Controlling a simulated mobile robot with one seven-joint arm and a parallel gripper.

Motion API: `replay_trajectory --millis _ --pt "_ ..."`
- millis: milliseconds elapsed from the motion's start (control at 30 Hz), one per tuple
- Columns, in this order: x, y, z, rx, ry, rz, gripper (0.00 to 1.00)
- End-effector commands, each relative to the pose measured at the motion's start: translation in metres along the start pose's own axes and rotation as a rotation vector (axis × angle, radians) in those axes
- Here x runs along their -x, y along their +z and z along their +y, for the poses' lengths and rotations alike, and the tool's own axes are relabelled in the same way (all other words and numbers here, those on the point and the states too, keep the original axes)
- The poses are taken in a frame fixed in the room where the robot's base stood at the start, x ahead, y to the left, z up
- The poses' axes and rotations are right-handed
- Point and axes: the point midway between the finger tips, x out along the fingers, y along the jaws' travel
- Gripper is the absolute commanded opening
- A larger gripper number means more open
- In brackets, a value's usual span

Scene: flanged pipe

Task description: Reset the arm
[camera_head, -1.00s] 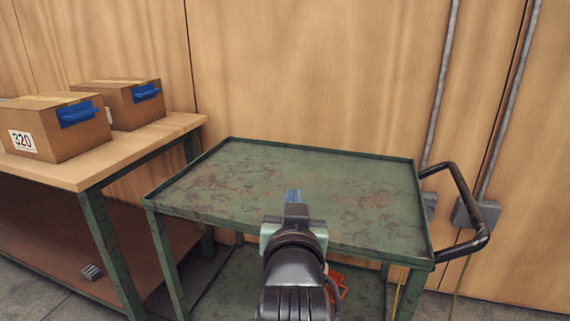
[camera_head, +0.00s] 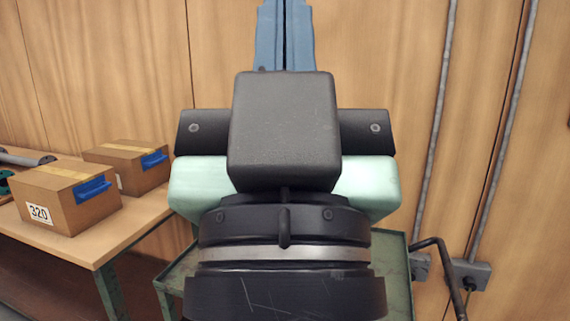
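My gripper (camera_head: 284,30) is raised close in front of the camera and fills the middle of the view. Its two blue fingers point up and lie side by side with only a thin dark line between them, so it looks shut, with nothing seen in it.
A wooden-topped bench (camera_head: 120,232) stands at the left with two cardboard boxes, the nearer (camera_head: 68,197) labelled 320. A grey flanged pipe (camera_head: 22,159) shows at the far left edge. A wooden wall with conduits stands behind.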

Motion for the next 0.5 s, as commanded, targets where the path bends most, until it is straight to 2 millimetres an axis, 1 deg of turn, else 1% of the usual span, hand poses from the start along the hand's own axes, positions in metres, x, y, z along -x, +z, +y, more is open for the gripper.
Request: replay_trajectory --millis 33,300,400,500 --pt "-0.025 -0.023 0.000 0.000 0.000 -0.001 0.00" --pt "-0.085 -0.080 0.000 -0.001 -0.001 -0.002 0.00" --pt "-0.105 -0.098 0.000 -0.001 -0.001 -0.002 0.00" --pt "-0.119 -0.112 0.000 -0.001 -0.001 -0.002 0.00"
